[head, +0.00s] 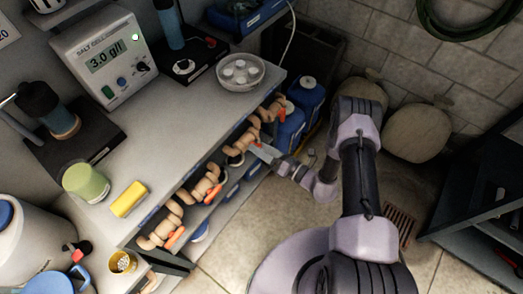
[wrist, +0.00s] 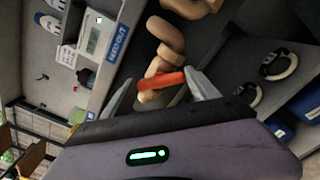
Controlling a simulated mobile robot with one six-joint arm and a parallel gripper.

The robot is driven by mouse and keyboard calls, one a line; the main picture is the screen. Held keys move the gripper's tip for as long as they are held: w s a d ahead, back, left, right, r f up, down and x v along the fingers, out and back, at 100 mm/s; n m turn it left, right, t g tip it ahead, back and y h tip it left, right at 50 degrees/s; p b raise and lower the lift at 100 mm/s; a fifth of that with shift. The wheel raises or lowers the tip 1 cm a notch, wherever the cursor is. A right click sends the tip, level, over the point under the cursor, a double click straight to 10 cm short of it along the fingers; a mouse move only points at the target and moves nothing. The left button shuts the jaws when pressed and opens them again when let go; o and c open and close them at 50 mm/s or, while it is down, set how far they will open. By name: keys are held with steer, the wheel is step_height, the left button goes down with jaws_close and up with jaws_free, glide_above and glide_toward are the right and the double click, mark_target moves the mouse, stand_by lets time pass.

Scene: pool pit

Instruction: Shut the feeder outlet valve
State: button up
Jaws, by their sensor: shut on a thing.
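The feeder outlet valve is on tan pipework (wrist: 165,37) under the bench edge, beside a blue label reading "FEED OUT" (wrist: 117,43) in the wrist view. Its orange handle (wrist: 162,81) lies between my two fingers, across the pipe in the wrist picture. My gripper (wrist: 160,88) is shut on this handle. In the head view my gripper (head: 260,148) reaches the pipework below the bench front; the handle there is mostly hidden by the fingers.
Other orange valve handles (head: 213,194) sit along the same bench front, close to my gripper. The bench (head: 170,150) holds a salt meter (head: 104,58), a yellow block (head: 129,199) and a dish (head: 241,72). Blue jugs (head: 305,95) stand behind. A dark shelf (head: 480,190) is at right.

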steer(key=shift+f+m+b, duration=0.2)
steer(key=shift+m+b, duration=1.15)
steer(key=shift+m, duration=2.85)
steer(key=o, duration=1.4)
steer(key=shift+c, duration=0.2)
